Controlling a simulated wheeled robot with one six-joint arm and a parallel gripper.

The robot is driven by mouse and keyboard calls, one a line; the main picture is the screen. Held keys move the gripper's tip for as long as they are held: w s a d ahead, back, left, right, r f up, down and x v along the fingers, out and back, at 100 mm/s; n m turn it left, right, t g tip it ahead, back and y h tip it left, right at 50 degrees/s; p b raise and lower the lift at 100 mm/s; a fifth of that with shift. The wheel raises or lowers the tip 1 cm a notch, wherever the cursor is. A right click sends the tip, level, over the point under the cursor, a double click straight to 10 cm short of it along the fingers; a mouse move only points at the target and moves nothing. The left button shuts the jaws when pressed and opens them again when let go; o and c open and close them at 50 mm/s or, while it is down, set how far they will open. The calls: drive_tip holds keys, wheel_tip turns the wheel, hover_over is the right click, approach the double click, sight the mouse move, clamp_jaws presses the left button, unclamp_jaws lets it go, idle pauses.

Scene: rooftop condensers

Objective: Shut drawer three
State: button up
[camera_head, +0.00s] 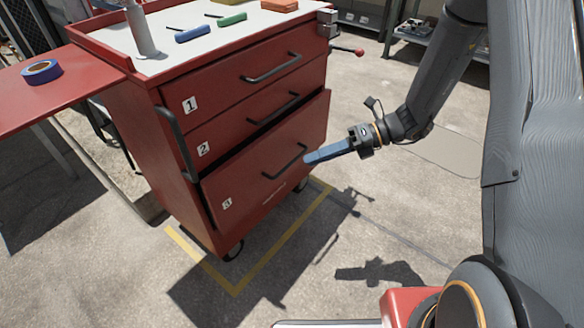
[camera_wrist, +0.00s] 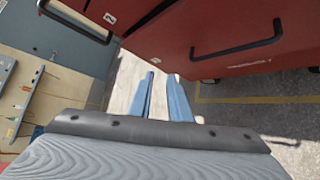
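Drawer three (camera_head: 240,185) is the bottom drawer of the red tool cart. It stands out from the cart, with a dark gap along its top edge. Its black bar handle (camera_head: 285,162) is on the front. My gripper (camera_head: 308,159) has blue fingers and is in front of the right part of that drawer, beside the handle; contact cannot be told. In the wrist view a red front with a black handle (camera_wrist: 236,45) is at upper right, and my gripper (camera_wrist: 160,76) shows two fingers with a gap and nothing between them.
Drawers one (camera_head: 240,85) and two (camera_head: 225,125) look closed. Blue, green and orange items lie on the cart top (camera_head: 190,55). A red side shelf (camera_head: 85,85) holds a blue tape roll (camera_head: 42,71). Yellow lines (camera_head: 285,240) mark the floor, which is clear in front.

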sight(292, 163)
drive_tip(key=w+f+m+t+y+b, duration=0.25)
drive_tip(key=w+f+m+t, duration=0.25)
drive_tip(key=w+f+m, duration=0.55)
drive_tip(key=shift+m, duration=0.25)
drive_tip(key=a+f, duration=0.1)
drive_tip(key=a, duration=0.1)
drive_tip(key=a+b, duration=0.1)
drive_tip(key=a, duration=0.1)
drive_tip(key=a+f, duration=0.1)
drive_tip(key=a, duration=0.1)
drive_tip(key=shift+w+a+f, duration=0.25)
drive_tip(key=shift+a+f, duration=0.05)
drive_tip(key=shift+a, duration=0.1)
clamp_jaws()
